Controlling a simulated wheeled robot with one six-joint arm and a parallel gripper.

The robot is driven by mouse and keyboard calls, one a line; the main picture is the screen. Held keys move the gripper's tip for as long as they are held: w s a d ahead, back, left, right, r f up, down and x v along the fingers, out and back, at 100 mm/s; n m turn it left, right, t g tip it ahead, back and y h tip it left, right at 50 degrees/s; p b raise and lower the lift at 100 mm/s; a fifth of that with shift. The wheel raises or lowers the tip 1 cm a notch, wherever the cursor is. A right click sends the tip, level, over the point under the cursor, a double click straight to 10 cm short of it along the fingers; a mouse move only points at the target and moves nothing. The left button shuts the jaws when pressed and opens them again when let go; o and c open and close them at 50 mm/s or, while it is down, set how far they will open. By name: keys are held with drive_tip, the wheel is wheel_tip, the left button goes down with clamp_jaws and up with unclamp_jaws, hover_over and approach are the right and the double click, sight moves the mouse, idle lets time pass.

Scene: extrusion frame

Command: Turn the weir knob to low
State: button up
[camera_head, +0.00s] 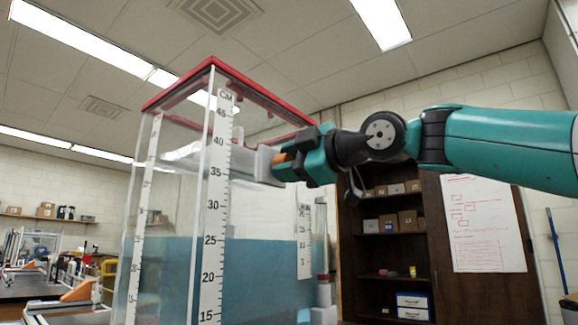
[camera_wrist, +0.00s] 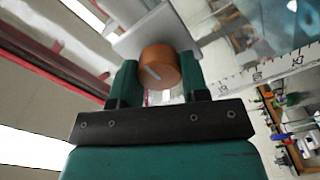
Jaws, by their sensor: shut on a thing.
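The weir knob (camera_wrist: 160,67) is a round orange-copper knob with a pale pointer line on its face. It sits in front of a light grey plate (camera_wrist: 135,38) in the wrist view. In the head view a bit of orange shows between the jaws, beside a grey block (camera_head: 265,165) on the tank's right side. My gripper (camera_wrist: 159,78) has one teal finger on each side of the knob and is shut on it. In the head view my gripper (camera_head: 287,166) reaches in from the right. No low or high marking is readable.
The clear tank (camera_head: 215,200) has red top edges, scale strips and blue water in its lower part. A dark shelf with boxes (camera_head: 392,222) and a cabinet with a white sheet (camera_head: 485,222) stand behind my arm. A bench (camera_head: 40,290) is at the left.

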idle(0.3)
drive_tip(key=o, duration=0.9)
drive_tip(key=b+v, duration=0.2)
drive_tip(key=v, duration=1.5)
drive_tip(key=shift+s+d, duration=0.15)
drive_tip(key=shift+d, duration=0.05)
